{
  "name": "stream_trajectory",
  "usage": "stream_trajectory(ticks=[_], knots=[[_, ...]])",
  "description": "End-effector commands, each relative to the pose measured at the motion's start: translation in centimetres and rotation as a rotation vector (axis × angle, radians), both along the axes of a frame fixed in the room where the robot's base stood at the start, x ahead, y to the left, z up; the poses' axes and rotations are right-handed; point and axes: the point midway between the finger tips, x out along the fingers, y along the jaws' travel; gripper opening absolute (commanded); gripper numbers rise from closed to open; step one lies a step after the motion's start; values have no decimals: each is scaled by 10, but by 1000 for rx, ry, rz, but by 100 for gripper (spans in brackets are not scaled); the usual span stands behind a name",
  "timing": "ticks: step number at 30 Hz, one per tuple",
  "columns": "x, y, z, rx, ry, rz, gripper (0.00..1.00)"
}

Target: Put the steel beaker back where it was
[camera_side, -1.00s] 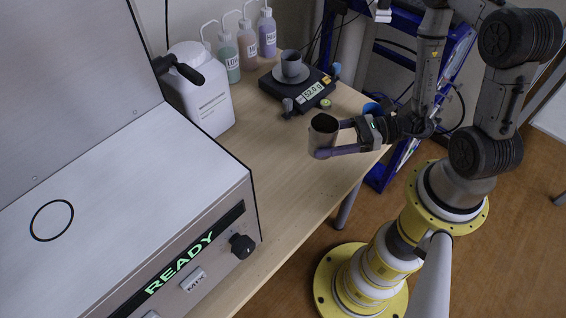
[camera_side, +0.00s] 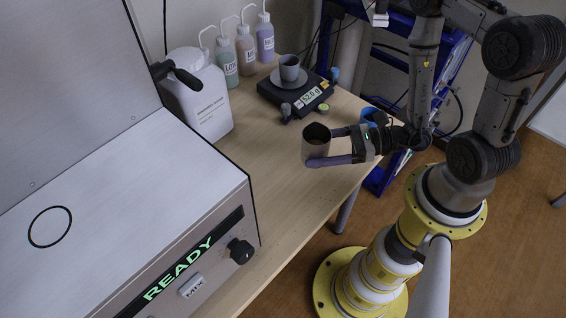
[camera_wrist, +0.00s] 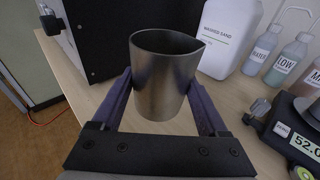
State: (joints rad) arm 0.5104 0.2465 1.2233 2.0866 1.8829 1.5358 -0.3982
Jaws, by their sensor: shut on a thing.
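The steel beaker (camera_side: 315,146) is a grey metal cup with an open top, near the middle of the side view. My gripper (camera_side: 330,147) is shut on it, with one purple finger on each side. The beaker looks upright and seems held above the wooden table; the gap beneath it is hard to judge. In the wrist view the beaker (camera_wrist: 165,78) stands between the two fingers (camera_wrist: 160,98), and its inside looks dark. A black ring (camera_side: 50,227) is marked on top of the analyser (camera_side: 120,215), at the left.
A black scale (camera_side: 296,97) reading 52.0 g carries a grey cup on a dish. A white jug (camera_side: 203,105) and several wash bottles (camera_side: 246,52) stand along the back. The analyser shows READY and has a black knob (camera_side: 241,251). The tabletop (camera_side: 262,190) between is clear.

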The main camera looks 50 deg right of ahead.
Motion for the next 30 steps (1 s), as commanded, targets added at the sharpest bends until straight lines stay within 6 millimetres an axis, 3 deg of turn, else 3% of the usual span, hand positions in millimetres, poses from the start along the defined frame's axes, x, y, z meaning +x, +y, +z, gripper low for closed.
stream_trajectory(ticks=[5, 13, 22, 30], knots=[[30, 11, -14, 0, -5, 9, 10], [65, 21, -57, 2, -1, 2, 10], [81, 26, -77, 2, -2, 1, 10], [80, 25, -103, 3, -3, -1, 10]])
